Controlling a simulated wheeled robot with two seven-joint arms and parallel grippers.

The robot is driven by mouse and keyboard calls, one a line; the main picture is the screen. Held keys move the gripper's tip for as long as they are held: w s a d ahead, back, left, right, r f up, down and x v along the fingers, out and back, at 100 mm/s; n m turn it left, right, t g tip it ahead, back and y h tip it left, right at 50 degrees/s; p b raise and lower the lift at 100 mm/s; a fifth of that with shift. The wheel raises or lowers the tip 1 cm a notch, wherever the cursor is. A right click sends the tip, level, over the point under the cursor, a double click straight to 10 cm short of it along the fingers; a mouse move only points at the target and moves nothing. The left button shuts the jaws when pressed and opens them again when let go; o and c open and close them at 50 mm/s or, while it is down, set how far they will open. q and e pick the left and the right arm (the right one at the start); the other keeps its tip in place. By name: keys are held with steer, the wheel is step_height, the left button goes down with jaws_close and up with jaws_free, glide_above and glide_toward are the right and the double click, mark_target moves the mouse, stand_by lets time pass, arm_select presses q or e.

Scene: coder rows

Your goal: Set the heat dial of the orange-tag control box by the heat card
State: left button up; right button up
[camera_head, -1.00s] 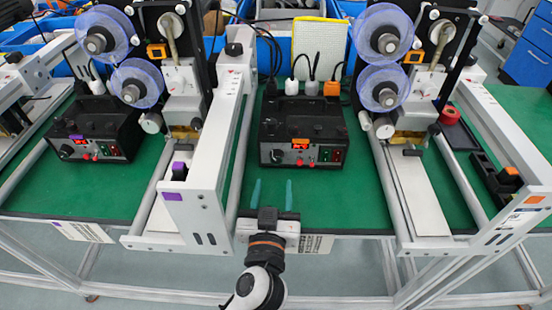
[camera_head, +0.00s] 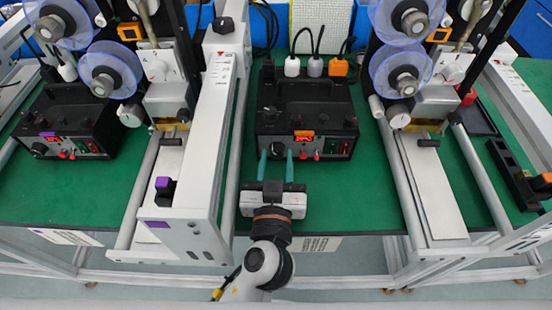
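The orange-tag control box (camera_head: 308,95) is a black box on the green bench, with a small orange tag (camera_head: 304,133) above its red display. Its heat dial (camera_head: 277,150) is a dark round knob at the left of the front panel. My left gripper (camera_head: 276,155) is open, its two teal fingers apart, with the tips at the panel on either side of the dial. I cannot tell whether they touch it. A white printed card (camera_head: 320,244) hangs at the bench's front edge; its text is too small to read. My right gripper is not in view.
A similar control box with a purple tag (camera_head: 66,125) stands at the left. White machine frames (camera_head: 200,140) and (camera_head: 428,185) with blue reels (camera_head: 112,70) flank the orange-tag box. Another card (camera_head: 65,237) hangs at the left. Green bench (camera_head: 345,200) is clear right of my gripper.

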arm_select(q)
steer(key=c, duration=0.6)
steer(key=shift+c, duration=0.3)
steer(key=m+p, duration=0.1)
steer(key=m, duration=0.4)
steer(key=shift+m, duration=0.3)
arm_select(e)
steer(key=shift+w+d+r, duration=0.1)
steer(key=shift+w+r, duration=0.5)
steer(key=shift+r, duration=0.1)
arm_select(q)
steer(key=o, duration=1)
steer(key=shift+w, duration=0.1)
